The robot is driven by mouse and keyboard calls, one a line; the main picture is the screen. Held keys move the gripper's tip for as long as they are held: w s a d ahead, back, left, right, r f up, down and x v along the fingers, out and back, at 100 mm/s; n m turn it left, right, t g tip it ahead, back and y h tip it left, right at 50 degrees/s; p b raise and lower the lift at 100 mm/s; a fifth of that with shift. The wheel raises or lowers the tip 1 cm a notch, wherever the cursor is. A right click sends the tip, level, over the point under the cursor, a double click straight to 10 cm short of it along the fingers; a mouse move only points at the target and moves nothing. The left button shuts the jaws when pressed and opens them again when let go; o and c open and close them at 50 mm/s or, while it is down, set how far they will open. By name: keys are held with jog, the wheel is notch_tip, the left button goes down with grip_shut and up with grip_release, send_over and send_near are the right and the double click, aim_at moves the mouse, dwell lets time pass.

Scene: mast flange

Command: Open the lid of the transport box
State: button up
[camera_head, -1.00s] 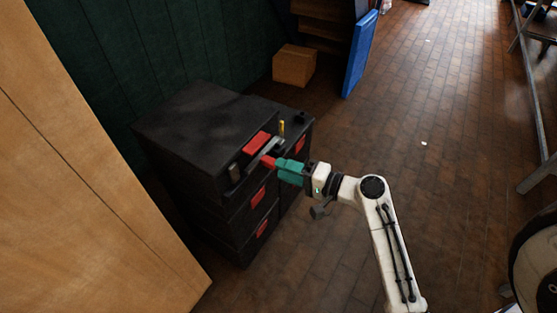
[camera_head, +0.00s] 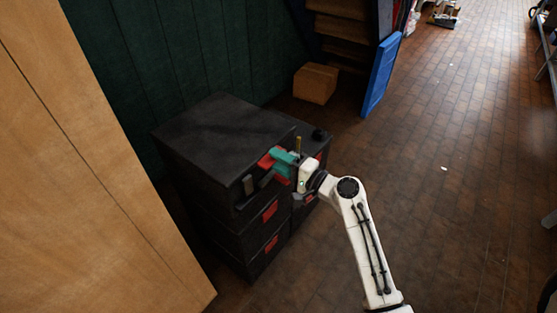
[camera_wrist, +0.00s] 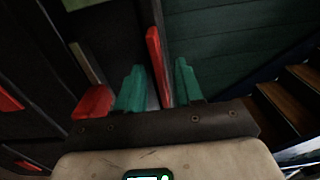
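The transport box appears to be the black box (camera_head: 225,135) at the left centre in the head view, with a dark flat top and red parts on its front. My gripper (camera_head: 280,160) has teal fingers and is at the upper front of this box. In the wrist view my gripper (camera_wrist: 160,88) has its two fingers apart. An upright red bar (camera_wrist: 155,60) shows between them, with a gap to the right finger; I cannot tell if it touches the left one. A red block (camera_wrist: 92,102) is left of the fingers. The lid's seam is hard to make out.
A wooden panel (camera_head: 90,190) stands close at the left. A dark green wall (camera_head: 150,70) is behind the box. A cardboard box (camera_head: 315,83) and a blue panel (camera_head: 382,75) are farther back. The brick floor (camera_head: 450,180) to the right is mostly clear.

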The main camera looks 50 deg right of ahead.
jog(key=shift+w, duration=0.1)
jog(key=shift+c, duration=0.3)
jog(key=c, duration=0.6)
grip_shut()
jog(key=shift+r, duration=0.1)
dwell(0.4)
